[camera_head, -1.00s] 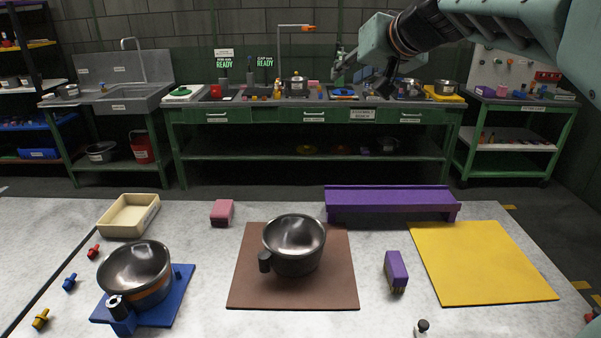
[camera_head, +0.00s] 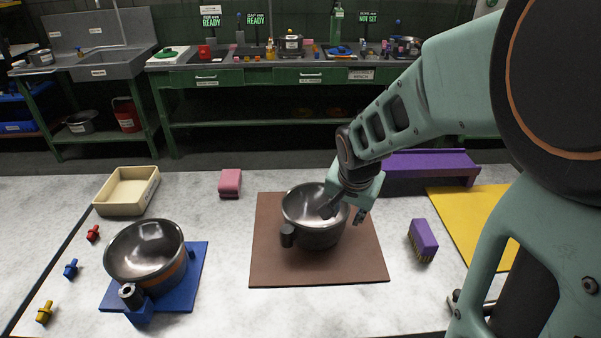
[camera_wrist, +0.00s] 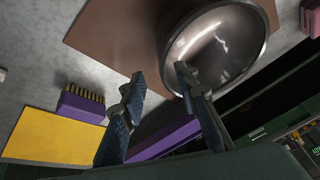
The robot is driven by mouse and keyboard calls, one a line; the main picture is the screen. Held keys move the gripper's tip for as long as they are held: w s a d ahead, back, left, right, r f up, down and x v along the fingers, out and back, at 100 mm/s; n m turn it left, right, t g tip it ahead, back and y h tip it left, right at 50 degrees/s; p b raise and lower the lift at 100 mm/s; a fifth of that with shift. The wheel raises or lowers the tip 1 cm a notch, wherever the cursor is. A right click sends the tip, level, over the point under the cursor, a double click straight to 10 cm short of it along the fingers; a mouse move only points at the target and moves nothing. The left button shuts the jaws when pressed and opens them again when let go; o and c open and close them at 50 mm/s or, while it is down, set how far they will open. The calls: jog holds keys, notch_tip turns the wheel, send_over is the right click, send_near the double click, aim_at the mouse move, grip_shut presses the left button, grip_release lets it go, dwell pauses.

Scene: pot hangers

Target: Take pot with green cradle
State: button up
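A dark metal pot (camera_head: 307,232) with a stub handle at its lower left stands on a brown mat (camera_head: 355,268). It also shows in the wrist view (camera_wrist: 232,45). My gripper (camera_head: 345,212) is at this pot's right rim, open. In the wrist view my gripper (camera_wrist: 158,82) has one finger over the pot's inside and the other outside the rim; I cannot tell whether either touches. A second pot (camera_head: 146,250), with an orange-brown band, sits tilted on a blue cradle (camera_head: 190,290) at the left. I see no green cradle on the table.
A purple rack (camera_head: 430,170) stands behind my gripper, partly hidden by my arm. A purple brush (camera_head: 422,238) and a yellow mat (camera_head: 475,210) lie right. A pink block (camera_head: 230,183), cream tray (camera_head: 127,192) and small coloured pegs (camera_head: 71,268) lie left. Bare table shows between them.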

send_over(340, 237)
jog(key=s, duration=0.2)
jog(key=f, duration=0.5)
jog(key=shift+w+d+b, duration=0.1)
jog(key=shift+d+b, duration=0.1)
jog(key=shift+b, duration=0.2)
jog(key=shift+b+x, duration=0.35)
jog(key=shift+x, duration=2.3)
jog(key=shift+w+a+r, duration=0.1)
jog(key=shift+w+a, duration=0.05)
jog(key=shift+a, duration=0.1)
jog(key=shift+c, duration=0.7)
grip_shut()
jog(key=shift+w, duration=0.1)
